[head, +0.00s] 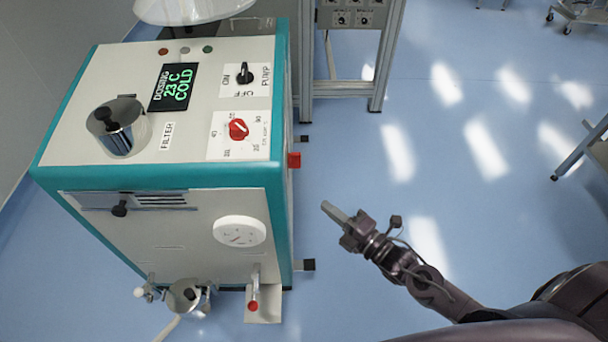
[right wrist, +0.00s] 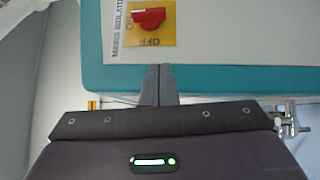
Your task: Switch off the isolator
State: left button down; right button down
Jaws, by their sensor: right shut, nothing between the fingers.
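The mains isolator is a red rotary knob (right wrist: 149,18) on a yellow plate, on a pale panel with a teal border. Its raised bar lies roughly sideways in the right wrist view. "OFF" is printed on the plate below it. In the head view, a red block (head: 293,160) sticking out of the machine's right side looks like this knob seen edge-on. My right gripper (head: 333,211) is shut and empty, to the right of the machine and apart from the knob. Its fingertips (right wrist: 158,70) show below the yellow plate, in front of the teal border. My left gripper is not in view.
The machine's top has a display (head: 173,87), a black pump switch (head: 244,76), a red dial (head: 238,129) and a metal filter cup (head: 117,127). Dark stubs (head: 307,265) stick out low on its right side. Blue floor (head: 440,140) is clear to the right.

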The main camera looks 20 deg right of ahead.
send_near(292, 167)
jog(key=w+a, duration=0.2)
jog(key=a, duration=0.2)
jog(key=w, duration=0.2)
jog(key=w+d, duration=0.1)
jog(key=shift+d+r, duration=0.1)
jog(key=shift+r, duration=0.2)
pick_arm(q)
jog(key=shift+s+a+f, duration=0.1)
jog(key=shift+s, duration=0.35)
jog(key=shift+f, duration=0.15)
pick_arm(e)
jog(key=shift+f, duration=0.1)
